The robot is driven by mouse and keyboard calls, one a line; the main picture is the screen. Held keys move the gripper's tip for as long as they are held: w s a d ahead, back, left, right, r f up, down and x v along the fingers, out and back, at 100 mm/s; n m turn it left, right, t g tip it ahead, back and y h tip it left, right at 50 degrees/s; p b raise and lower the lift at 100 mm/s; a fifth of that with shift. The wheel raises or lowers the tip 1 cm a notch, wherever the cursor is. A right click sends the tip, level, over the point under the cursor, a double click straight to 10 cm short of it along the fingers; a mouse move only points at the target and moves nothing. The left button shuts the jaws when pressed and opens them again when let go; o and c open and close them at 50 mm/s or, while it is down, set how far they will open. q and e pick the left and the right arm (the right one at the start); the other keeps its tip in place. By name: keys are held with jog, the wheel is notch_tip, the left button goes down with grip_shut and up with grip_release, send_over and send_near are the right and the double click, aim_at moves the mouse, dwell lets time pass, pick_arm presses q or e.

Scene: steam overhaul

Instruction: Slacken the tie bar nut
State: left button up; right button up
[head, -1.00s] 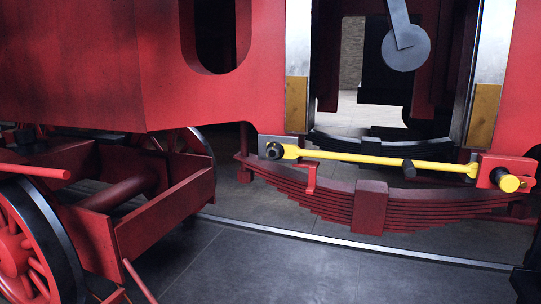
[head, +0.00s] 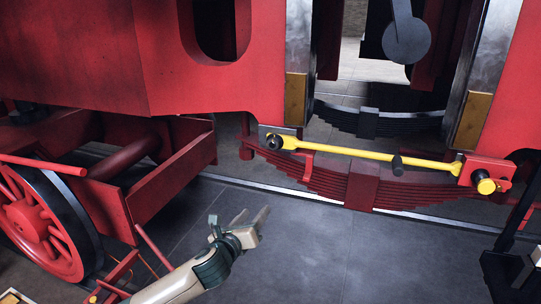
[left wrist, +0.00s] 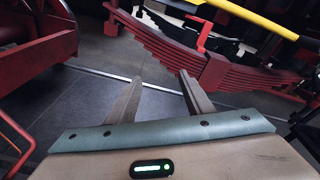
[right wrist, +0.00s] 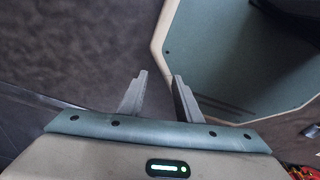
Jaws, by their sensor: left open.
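A yellow bar (head: 350,152) runs nearly level across the head view in front of the leaf spring. Its left end has a rounded eye around a dark round nut or pin (head: 275,142). Part of the bar crosses the top of the left wrist view (left wrist: 255,18). My left gripper (head: 252,215) is open and empty, below and left of the spring, clear of the bar. My right gripper (right wrist: 160,76) shows only in its wrist view, fingers apart and empty.
The red leaf spring (head: 362,192) hangs below the bar. A pale rail (head: 260,188) crosses the grey floor (head: 310,250), which is clear in front. A pale-edged green panel (right wrist: 235,60) is close to my right gripper.

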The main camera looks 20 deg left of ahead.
aim_at(272, 146)
pick_arm(q)
notch_tip(272, 146, up, 14)
jog(key=m+t+p, duration=0.1)
jog(key=m, duration=0.3)
jog(key=shift+s+a+m+t+p, duration=0.3)
jog(key=shift+s+m+t+p, duration=0.1)
jog(key=shift+s, duration=0.05)
pick_arm(e)
jog(key=shift+g, duration=0.5)
jog(key=s, duration=0.1)
jog(key=s+d+r, duration=0.1)
jog(key=s+r, duration=0.1)
jog(key=shift+s+d, duration=0.2)
jog(key=shift+s, duration=0.2)
pick_arm(q)
jog(key=shift+w, duration=0.15)
pick_arm(e)
jog(key=shift+r, duration=0.1)
